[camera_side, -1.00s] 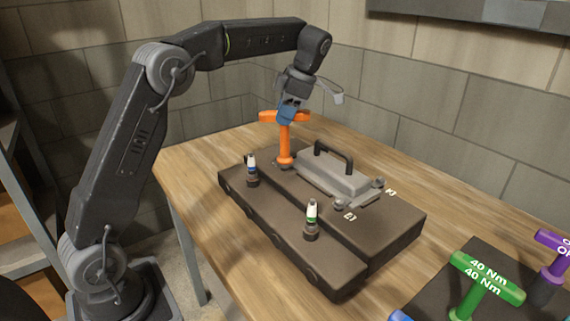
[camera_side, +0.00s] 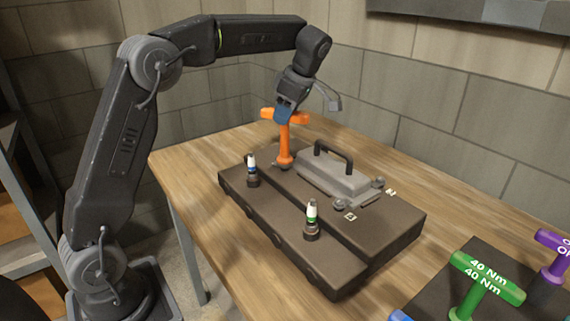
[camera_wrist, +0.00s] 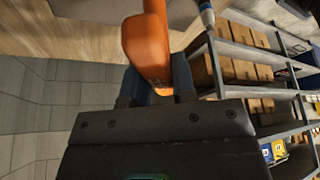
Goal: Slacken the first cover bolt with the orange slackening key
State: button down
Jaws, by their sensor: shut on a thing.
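The orange slackening key (camera_side: 285,145) stands upright on the dark engine block (camera_side: 350,225), its lower end at the far left corner of the grey cover (camera_side: 335,178). The bolt under it is hidden by the key's foot. My gripper (camera_side: 284,117) is shut on the key's crossbar from above. In the wrist view the orange key (camera_wrist: 147,45) extends up from between my jaws (camera_wrist: 155,92). Two cover bolts show at the cover's near end, one on the left (camera_side: 340,205) and one on the right (camera_side: 378,183).
A black handle (camera_side: 334,157) arches over the cover. A blue-banded plug (camera_side: 252,170) and a green-banded plug (camera_side: 311,220) stand on the block's lower step. A green 40 Nm key (camera_side: 486,280) and a purple key (camera_side: 553,255) stand on a dark mat at the lower right.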

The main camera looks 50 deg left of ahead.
jog(key=m+t, duration=0.1)
jog(key=m, duration=0.2)
jog(key=m+t, duration=0.1)
jog(key=m, duration=0.2)
jog(key=shift+r+y, duration=0.15)
jog(key=shift+y, duration=0.15)
jog(key=m+t, duration=0.2)
jog(key=m, duration=0.3)
jog(key=n+g, duration=0.1)
jog(key=n, duration=0.3)
jog(key=shift+g, duration=0.3)
jog(key=n, duration=0.2)
jog(key=n+g, duration=0.1)
jog(key=n, duration=0.1)
jog(key=shift+n+g, duration=0.3)
jog(key=shift+n, duration=0.1)
jog(key=n+g+h, duration=0.1)
jog(key=n, duration=0.5)
jog(key=n+g+h, duration=0.1)
jog(key=n, duration=0.1)
jog(key=shift+n+h, duration=0.3)
